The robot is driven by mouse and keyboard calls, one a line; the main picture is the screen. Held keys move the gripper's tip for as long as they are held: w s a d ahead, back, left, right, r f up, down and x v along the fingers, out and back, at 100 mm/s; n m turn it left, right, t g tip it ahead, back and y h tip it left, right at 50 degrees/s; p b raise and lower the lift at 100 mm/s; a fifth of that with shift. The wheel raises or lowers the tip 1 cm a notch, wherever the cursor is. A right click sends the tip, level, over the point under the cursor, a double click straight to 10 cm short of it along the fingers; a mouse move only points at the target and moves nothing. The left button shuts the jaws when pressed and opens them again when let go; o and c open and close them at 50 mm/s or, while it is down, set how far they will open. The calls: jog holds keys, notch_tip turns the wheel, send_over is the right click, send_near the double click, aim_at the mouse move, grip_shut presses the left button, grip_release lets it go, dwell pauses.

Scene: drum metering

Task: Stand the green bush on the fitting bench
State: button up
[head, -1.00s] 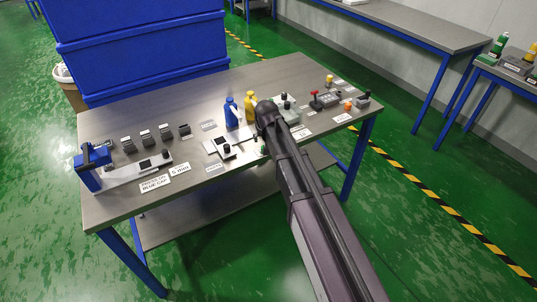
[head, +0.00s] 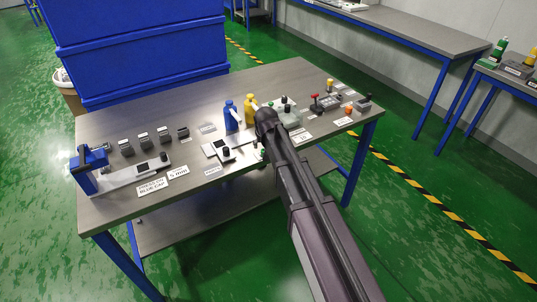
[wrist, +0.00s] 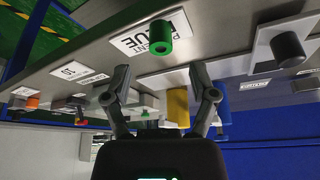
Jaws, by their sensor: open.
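The green bush (wrist: 160,37) is a short green cylinder with a dark hole in its end. In the wrist view it lies beyond my fingertips, roughly midway between them and beside a white label. In the head view only a small green part (head: 263,154) shows at the front edge of the workbench (head: 215,183), beside my arm. My gripper (wrist: 163,78) is open, with nothing between its fingers. Its fingers are mostly hidden behind my arm in the head view. I cannot tell which bench is the fitting bench.
A blue bottle (head: 231,116) and a yellow bottle (head: 251,108) stand close to my wrist. A blue clamp-like device (head: 86,168) is at the bench's left end. Blue crates (head: 140,50) stand behind. A long bench (head: 420,32) and a smaller bench (head: 510,76) are at right.

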jog(key=shift+b+x, duration=2.15)
jog(key=shift+x, duration=0.3)
jog(key=shift+s, duration=0.1)
grip_shut()
